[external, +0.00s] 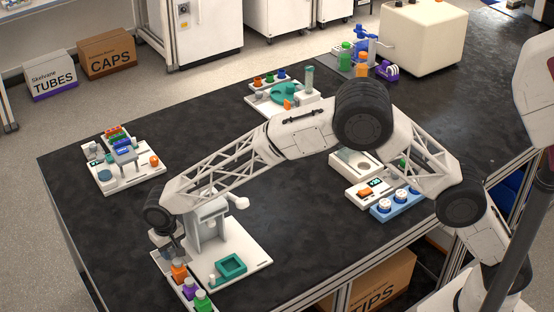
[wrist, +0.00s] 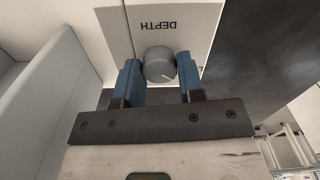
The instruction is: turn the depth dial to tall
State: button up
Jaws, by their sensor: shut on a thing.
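The grey round depth dial (wrist: 158,64) sits on a white panel (wrist: 190,40) below the word DEPTH, which appears upside down in the wrist view. A thin pale pointer line on the dial aims toward the lower right of that view. No "tall" mark can be read. The two blue fingers of my gripper (wrist: 159,74) are shut on the dial from both sides. In the external view my gripper (external: 170,243) reaches down beside a white press-like station (external: 240,241) at the table's front left. The dial is hidden there.
Bottles with orange, purple and green caps (external: 190,286) stand close to my gripper at the front edge. A teal square frame (external: 230,267) lies on the station's base. Other small stations (external: 128,176) stand farther off. Dark table is clear between them.

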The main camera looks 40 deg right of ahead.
aim_at(168, 253)
jog(key=m, duration=1)
dwell(0.3)
jog(key=shift+m, duration=0.3)
jog(key=o, duration=0.9)
jog(key=shift+r, duration=0.15)
jog(key=shift+r, duration=3.75)
